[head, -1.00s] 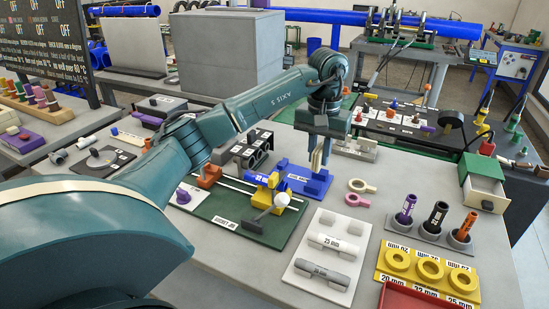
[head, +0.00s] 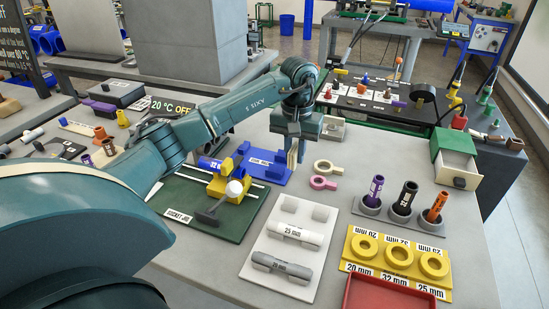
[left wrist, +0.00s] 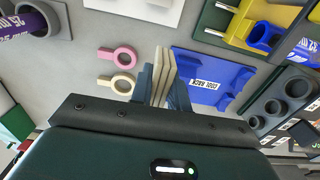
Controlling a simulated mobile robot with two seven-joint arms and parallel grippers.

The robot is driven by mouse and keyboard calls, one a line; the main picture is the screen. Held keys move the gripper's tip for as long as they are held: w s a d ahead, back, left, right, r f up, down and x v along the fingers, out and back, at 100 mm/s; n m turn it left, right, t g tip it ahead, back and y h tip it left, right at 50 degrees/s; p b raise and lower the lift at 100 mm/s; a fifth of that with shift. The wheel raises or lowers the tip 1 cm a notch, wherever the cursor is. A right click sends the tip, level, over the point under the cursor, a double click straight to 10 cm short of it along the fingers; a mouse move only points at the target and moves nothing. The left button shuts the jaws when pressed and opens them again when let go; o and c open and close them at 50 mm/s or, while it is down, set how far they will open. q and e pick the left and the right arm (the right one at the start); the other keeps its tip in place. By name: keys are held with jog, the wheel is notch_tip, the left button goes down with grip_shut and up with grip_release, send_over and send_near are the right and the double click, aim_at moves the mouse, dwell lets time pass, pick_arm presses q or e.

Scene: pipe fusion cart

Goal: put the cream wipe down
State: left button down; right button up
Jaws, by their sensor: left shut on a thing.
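My left gripper (head: 292,160) points down over the grey bench, beside the right edge of the blue tool rack (head: 262,168). In the left wrist view its fingers (left wrist: 162,88) are shut on the cream wipe (left wrist: 164,72), which shows as thin cream layers between them. The wipe also shows small at the fingertips in the head view (head: 293,154). In the left wrist view the blue tool rack (left wrist: 210,78) lies to the right of the fingers. I cannot tell whether the wipe touches the bench. My right gripper is not in view.
A pink ring (head: 322,183) and a cream ring (head: 327,167) lie close to the gripper. The green jig board (head: 215,220), white pipe tray (head: 290,252), grey cup holder (head: 400,212), yellow ring tray (head: 398,263) and red tray (head: 388,294) crowd the bench.

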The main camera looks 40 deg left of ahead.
aim_at(293, 186)
pick_arm(q)
notch_tip(293, 186, down, 8)
jog(key=shift+r+p, duration=0.15)
jog(key=shift+p, duration=0.25)
jog(key=c, duration=1.3)
grip_release()
jog(key=shift+c, duration=0.2)
